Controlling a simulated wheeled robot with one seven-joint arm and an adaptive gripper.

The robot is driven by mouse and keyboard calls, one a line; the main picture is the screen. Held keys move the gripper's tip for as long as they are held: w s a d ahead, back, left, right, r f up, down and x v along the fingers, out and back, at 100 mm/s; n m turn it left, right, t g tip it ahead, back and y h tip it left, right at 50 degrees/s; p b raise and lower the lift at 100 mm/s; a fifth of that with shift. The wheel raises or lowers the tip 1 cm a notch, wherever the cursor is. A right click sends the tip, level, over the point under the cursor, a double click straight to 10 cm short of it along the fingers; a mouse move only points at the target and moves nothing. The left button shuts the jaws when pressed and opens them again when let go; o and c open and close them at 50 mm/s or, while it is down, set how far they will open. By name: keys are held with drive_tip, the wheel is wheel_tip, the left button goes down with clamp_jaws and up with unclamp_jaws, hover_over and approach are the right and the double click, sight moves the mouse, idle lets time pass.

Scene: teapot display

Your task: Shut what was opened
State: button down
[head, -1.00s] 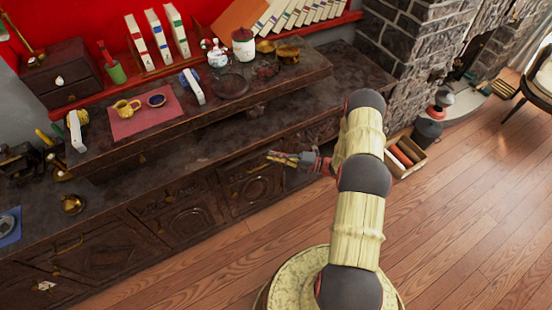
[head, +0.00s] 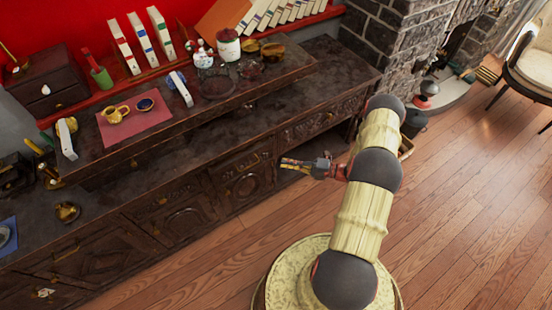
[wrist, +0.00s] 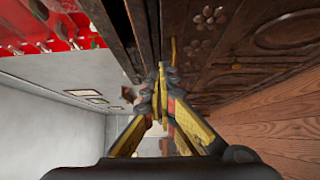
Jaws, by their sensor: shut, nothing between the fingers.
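The dark carved wooden sideboard (head: 100,258) runs along the wall, with several drawers and doors in its front. A wide carved drawer front (head: 322,118) is at its right end and looks flush or nearly so. My gripper (head: 284,163) is shut and empty in front of the sideboard's right part, below that drawer, near a carved door (head: 243,178). In the wrist view my gripper's fingertips (wrist: 163,76) are close to the dark wood front (wrist: 225,60), beside a dark gap. I cannot tell whether they touch it or whether the gap is an open drawer.
A raised shelf on the sideboard holds a pink mat (head: 135,121) with a yellow teapot (head: 117,113), jars and a white-handled item. A red ledge behind carries books. The stone fireplace (head: 385,50) stands right. Wooden floor (head: 470,200) is open at right.

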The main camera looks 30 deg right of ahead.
drive_tip(key=v, duration=0.2)
drive_tip(key=b, duration=0.3)
approach(232, 163)
drive_tip(key=s+a, duration=0.2)
drive_tip(key=a, duration=0.1)
drive_tip(key=shift+w+a+b, duration=0.2)
drive_tip(key=shift+w+b, duration=0.45)
drive_tip(key=shift+w, duration=1.85)
